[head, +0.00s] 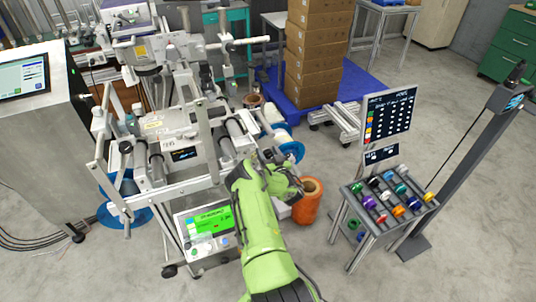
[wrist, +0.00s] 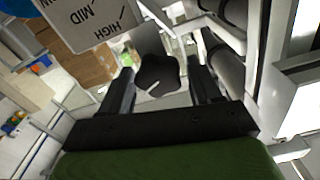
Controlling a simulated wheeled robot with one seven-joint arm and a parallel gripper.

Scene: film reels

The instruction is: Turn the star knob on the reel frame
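The star knob (wrist: 160,74) is black with rounded lobes and a pale pointer line, and shows in the wrist view. My gripper (wrist: 160,66) is open, with one finger on each side of the knob. A gap shows between the knob and each finger, so neither seems to touch it. In the head view the reel frame (head: 180,128) is a grey metal machine with rollers. My green arm reaches its right side, and my gripper hides the knob there.
A label plate (wrist: 88,20) reading HIGH and MID sits beside the knob. An orange reel (head: 307,200) stands on the floor close to my arm. A rack of coloured spools (head: 390,195) stands to the right. Stacked cardboard boxes (head: 315,50) are behind, with open floor at right.

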